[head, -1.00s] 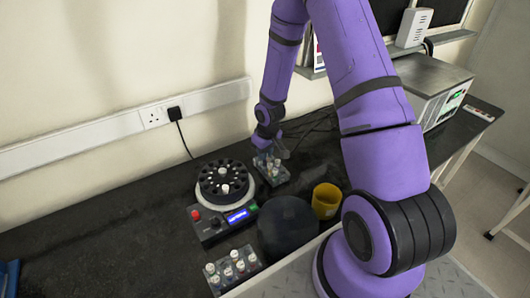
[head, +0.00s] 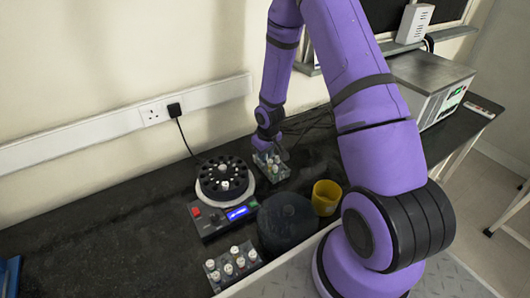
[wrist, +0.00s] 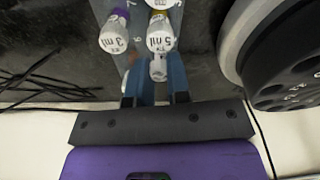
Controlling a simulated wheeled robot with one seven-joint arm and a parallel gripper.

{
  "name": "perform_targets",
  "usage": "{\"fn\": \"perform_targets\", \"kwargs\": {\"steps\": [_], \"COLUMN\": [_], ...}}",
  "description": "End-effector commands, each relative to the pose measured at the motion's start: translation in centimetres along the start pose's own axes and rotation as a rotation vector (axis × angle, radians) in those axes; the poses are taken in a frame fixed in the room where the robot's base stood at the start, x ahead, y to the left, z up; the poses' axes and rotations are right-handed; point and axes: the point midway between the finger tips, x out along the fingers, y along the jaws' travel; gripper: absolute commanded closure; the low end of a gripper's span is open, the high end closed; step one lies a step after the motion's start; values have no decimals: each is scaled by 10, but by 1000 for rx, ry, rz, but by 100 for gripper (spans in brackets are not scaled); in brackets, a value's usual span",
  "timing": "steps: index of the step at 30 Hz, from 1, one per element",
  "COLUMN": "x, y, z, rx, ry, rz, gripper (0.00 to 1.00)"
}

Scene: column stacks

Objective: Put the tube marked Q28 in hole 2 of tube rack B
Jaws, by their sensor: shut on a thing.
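My gripper (wrist: 156,82) is shut on a small white-capped tube (wrist: 158,67), which shows between its blue fingers in the wrist view. The mark on this tube is too small to read. The held tube is at the end of a grey tube rack (wrist: 178,18); whether it sits in a hole cannot be told. Two other capped tubes stand in this rack: one with a purple band reading 3 ml (wrist: 114,37), one reading 5 ml (wrist: 160,34). In the head view my gripper (head: 270,148) is over the far rack (head: 283,173). No Q28 or rack letter is legible.
A centrifuge-like device (head: 207,222) with a round dark rotor stands left of the far rack. A nearer rack (head: 216,284) holds several white-capped tubes. A dark round object (head: 285,222) and a yellow mug (head: 326,197) stand between.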

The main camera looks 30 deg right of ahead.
Motion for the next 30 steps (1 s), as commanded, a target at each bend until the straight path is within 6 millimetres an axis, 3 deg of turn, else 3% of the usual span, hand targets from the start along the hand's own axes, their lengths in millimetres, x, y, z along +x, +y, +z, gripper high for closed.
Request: {"fn": "perform_targets", "kwargs": {"steps": [6, 7, 10, 16, 18, 19, 30], "x": [0, 0, 0, 0, 0, 0, 0], "y": [0, 0, 0, 0, 0, 0, 0], "z": [0, 0, 0, 0, 0, 0, 0], "rx": [0, 0, 0, 0, 0, 0, 0], "ry": [0, 0, 0, 0, 0, 0, 0], "rz": [0, 0, 0, 0, 0, 0, 0], "gripper": [100, 76, 53, 53, 37, 36, 36]}}
